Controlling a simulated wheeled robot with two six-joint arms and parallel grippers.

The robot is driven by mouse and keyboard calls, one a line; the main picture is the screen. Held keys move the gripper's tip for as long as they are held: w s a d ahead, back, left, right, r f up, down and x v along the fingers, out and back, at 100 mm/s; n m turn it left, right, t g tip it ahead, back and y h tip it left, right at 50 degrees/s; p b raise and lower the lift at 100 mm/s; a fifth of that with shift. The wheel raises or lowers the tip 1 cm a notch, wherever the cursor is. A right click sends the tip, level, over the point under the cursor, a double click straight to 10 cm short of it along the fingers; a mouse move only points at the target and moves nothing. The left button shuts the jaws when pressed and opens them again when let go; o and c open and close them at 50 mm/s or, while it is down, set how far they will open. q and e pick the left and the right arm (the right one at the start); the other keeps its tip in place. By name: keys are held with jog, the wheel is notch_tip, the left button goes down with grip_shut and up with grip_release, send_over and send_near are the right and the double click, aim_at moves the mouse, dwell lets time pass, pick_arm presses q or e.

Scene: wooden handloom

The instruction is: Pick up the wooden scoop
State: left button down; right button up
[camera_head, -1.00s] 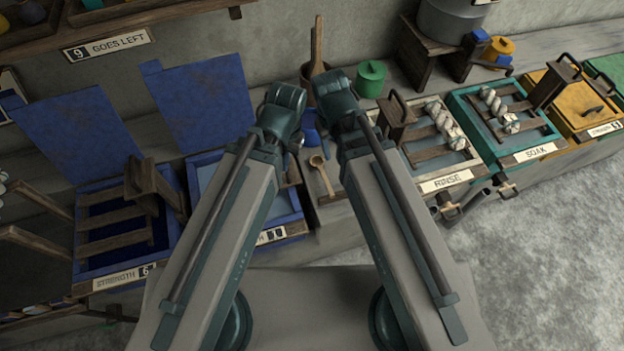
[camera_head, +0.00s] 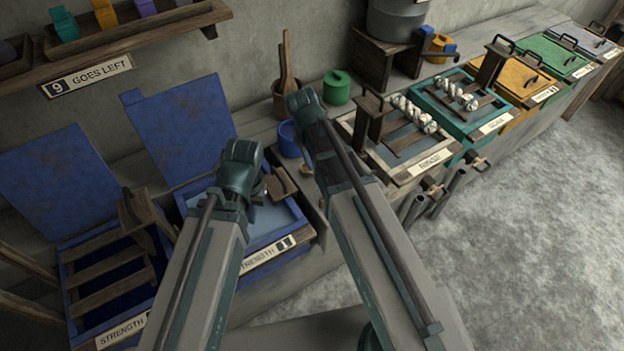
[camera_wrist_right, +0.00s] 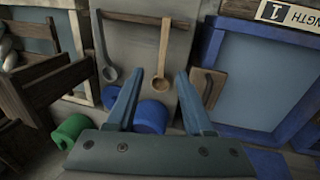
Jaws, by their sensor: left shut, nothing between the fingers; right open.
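The wooden scoop (camera_wrist_right: 163,55) shows in the right wrist view, with its handle up at a wooden bar (camera_wrist_right: 140,17) and its round bowl lower down. My right gripper (camera_wrist_right: 155,78) is open, with one finger on each side of the bowl's line; I cannot tell the depth between them. Nothing is seen gripped. In the head view my right arm hides most of the scoop and the right fingers. My left gripper (camera_head: 262,187) is shut and empty, by the blue vat, its fingers barely visible.
A grey ladle (camera_wrist_right: 108,68) is beside the scoop. A blue pot (camera_head: 289,140) and a green pot (camera_head: 337,88) stand behind my right arm. The blue vat (camera_head: 306,229) lies to the left of it, the rinse vat (camera_head: 404,175) to the right.

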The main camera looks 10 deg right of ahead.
pick_arm(q)
notch_tip(320, 180, down, 8)
jog(key=b, duration=0.8)
jog(key=shift+f, duration=0.25)
pick_arm(e)
jog(key=f, duration=0.2)
jog(key=d+f, duration=0.1)
jog(key=f, duration=0.5)
jog(key=shift+w+d+f, duration=0.2)
jog(key=shift+w+f, duration=0.05)
jog(key=shift+w, duration=0.05)
pick_arm(q)
notch_tip(320, 180, down, 5)
jog(key=b, duration=0.5)
jog(key=shift+f, duration=0.1)
pick_arm(e)
jog(key=f, duration=0.5)
jog(key=shift+d+f, duration=0.1)
jog(key=shift+d, duration=0.15)
grip_shut()
